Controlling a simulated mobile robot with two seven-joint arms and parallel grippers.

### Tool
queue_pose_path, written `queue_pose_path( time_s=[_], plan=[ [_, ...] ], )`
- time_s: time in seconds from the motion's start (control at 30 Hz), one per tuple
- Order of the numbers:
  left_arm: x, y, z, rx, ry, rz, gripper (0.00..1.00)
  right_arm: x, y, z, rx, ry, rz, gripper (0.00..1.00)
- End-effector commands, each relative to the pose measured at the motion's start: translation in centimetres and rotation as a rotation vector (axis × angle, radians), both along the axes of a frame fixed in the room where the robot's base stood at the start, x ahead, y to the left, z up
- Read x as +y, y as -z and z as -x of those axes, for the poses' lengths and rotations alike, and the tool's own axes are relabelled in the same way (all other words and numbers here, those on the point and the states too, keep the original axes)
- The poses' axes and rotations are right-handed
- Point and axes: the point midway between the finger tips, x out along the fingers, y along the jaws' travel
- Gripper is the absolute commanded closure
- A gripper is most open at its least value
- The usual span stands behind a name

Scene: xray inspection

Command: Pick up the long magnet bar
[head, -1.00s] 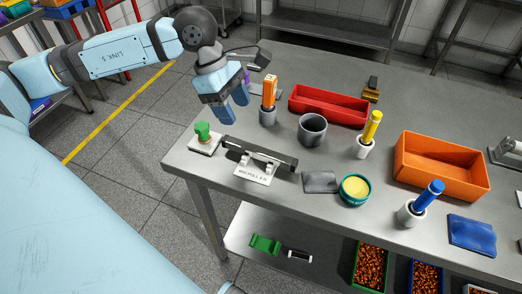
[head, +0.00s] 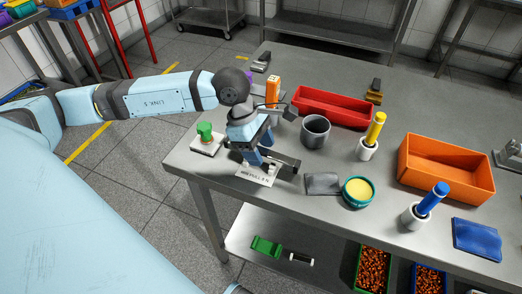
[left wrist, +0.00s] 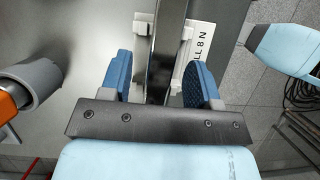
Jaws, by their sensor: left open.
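The long magnet bar is dark and lies across a white labelled holder (head: 258,174) near the table's front left edge. In the head view the bar's right end (head: 284,164) shows; my left gripper (head: 254,158) hides much of the rest. In the left wrist view the bar (left wrist: 162,60) runs between the two blue fingers of my left gripper (left wrist: 161,85), which are open with a gap on each side of it. The holder's white plate also shows there (left wrist: 196,50). My right gripper is not in view.
A green-knobbed block (head: 205,139) stands just left of the gripper. A red tray (head: 330,107) is farther back.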

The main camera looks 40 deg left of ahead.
Motion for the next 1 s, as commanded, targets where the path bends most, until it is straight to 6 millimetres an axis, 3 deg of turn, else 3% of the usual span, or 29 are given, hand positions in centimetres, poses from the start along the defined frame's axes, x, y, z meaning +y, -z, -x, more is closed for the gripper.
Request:
queue_pose_path(
  time_s=[0.13,0.37,0.77,1.0],
  plan=[
    [0.0,0.0,0.0,0.000,0.000,0.000,0.46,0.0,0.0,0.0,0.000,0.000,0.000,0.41],
    [0.0,0.0,0.0,0.000,0.000,0.000,0.99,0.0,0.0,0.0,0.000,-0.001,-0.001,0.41],
    [0.0,-0.4,0.0,-0.001,0.000,0.001,1.00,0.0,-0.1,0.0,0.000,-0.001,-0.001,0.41],
    [0.0,-2.8,-0.1,-0.004,-0.001,0.000,1.00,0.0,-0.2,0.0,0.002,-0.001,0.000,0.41]
  ],
)
